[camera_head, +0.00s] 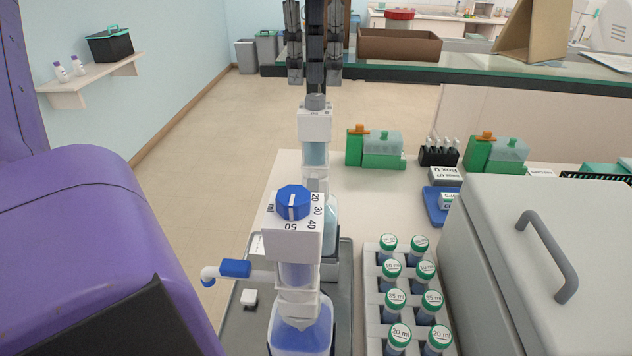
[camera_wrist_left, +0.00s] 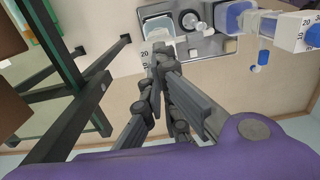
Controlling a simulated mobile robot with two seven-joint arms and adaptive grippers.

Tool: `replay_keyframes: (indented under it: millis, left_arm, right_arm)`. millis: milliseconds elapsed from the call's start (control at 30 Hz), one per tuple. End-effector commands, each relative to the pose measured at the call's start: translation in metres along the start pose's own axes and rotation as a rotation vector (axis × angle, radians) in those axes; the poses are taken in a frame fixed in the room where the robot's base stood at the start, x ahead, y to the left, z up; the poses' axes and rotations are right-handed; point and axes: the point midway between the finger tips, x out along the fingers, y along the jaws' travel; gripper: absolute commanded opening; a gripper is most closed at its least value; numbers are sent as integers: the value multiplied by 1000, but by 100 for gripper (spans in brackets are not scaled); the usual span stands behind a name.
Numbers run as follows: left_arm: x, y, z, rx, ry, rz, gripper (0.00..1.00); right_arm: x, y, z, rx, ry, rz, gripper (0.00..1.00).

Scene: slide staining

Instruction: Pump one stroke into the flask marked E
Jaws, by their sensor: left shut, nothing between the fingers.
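The rear bottle-top dispenser (camera_head: 314,128) has a grey knob (camera_head: 316,101) and a pale blue bottle. My left gripper (camera_head: 316,88) points down, shut and empty, directly over this knob; I cannot tell whether it touches. In the left wrist view the shut fingertips (camera_wrist_left: 163,50) cover the knob and part of this dispenser. The front dispenser (camera_head: 290,235) has a blue knob (camera_head: 293,203), a side spout with a blue cap (camera_head: 235,268) and a blue-filled bottle (camera_head: 300,335). No flask marked E can be made out. My right gripper is not in view.
A grey tray (camera_head: 343,300) lies under the dispensers, with a small white block (camera_head: 249,298). A white rack (camera_head: 372,310) of green-capped vials and a large grey box (camera_head: 540,260) stand to the right. Green-based containers (camera_head: 376,150) stand behind on the white table.

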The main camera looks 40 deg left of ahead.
Motion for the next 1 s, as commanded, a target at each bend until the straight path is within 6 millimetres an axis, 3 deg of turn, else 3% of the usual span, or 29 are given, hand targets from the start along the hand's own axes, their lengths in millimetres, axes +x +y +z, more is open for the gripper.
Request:
replay_keyframes:
  millis: [1000]
  left_arm:
    - [37,0,0,0,1,-3,0]
  right_arm:
    - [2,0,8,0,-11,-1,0]
